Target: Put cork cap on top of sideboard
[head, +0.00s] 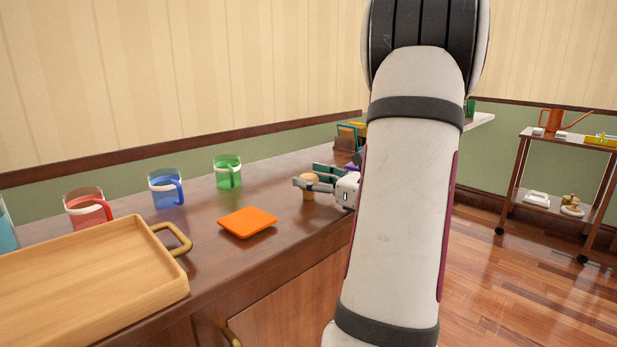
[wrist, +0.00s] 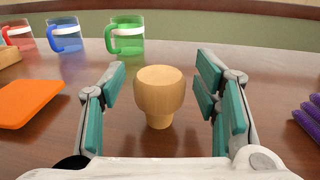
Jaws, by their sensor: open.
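The cork cap (wrist: 159,96) is a tan stopper with a wide top and a narrower lower part. It stands upright on the dark brown sideboard (head: 283,232). In the head view the cork cap (head: 308,187) shows beside my gripper (head: 309,180). In the wrist view my gripper (wrist: 160,88) is open, with one teal-padded finger on each side of the cork cap. Gaps show between the cap and both fingers. My arm hides part of the sideboard in the head view.
An orange square (head: 247,222) lies left of the cork cap. Green (head: 227,171), blue (head: 166,188) and red (head: 88,208) mugs stand along the back. A wooden tray (head: 160,262) is at the left. Purple pieces (wrist: 309,118) lie right of my gripper.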

